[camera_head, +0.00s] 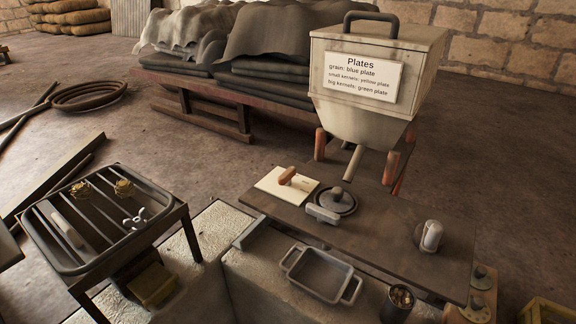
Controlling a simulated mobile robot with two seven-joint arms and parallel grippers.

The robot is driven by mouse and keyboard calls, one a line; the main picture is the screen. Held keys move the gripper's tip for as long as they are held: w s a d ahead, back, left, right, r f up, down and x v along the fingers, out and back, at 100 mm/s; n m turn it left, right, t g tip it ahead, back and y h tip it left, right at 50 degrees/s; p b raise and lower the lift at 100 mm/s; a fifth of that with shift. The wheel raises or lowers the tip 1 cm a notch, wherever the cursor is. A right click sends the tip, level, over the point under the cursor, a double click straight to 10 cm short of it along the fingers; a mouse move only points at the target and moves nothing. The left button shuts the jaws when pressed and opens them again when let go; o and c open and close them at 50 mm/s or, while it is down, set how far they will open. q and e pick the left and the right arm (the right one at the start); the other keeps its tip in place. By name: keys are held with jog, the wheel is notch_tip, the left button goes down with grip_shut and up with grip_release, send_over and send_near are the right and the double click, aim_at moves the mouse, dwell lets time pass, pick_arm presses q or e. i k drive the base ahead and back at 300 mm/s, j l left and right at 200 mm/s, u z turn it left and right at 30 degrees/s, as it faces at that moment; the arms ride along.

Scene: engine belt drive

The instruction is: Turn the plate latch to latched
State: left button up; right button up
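Neither of my grippers is in view. No part is labelled as the plate latch, and I cannot tell which part it is or how it is set. On the dark tabletop (385,235) are a cream plate with a red-brown handle (287,176), a round dark disc with a knob (336,199) and a grey block (323,214) at its near edge. A pale rounded lever or knob (432,236) stands upright on a dark round base at the right. A grey bar (250,232) lies at the left front edge.
A hopper (365,85) with a "Plates" sign stands behind the tabletop. In front are a two-handled tray (319,274) and a cup of kernels (398,302). A rack (110,215) with wing nuts stands left, and a plate with round knobs (481,280) sits right.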

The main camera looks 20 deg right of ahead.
aim_at(323, 215)
jog(key=z, duration=1)
jog(key=k+z, duration=0.2)
jog(key=z, duration=0.15)
jog(key=k+l+z, duration=0.1)
jog(key=z, duration=0.25)
jog(key=k, duration=0.1)
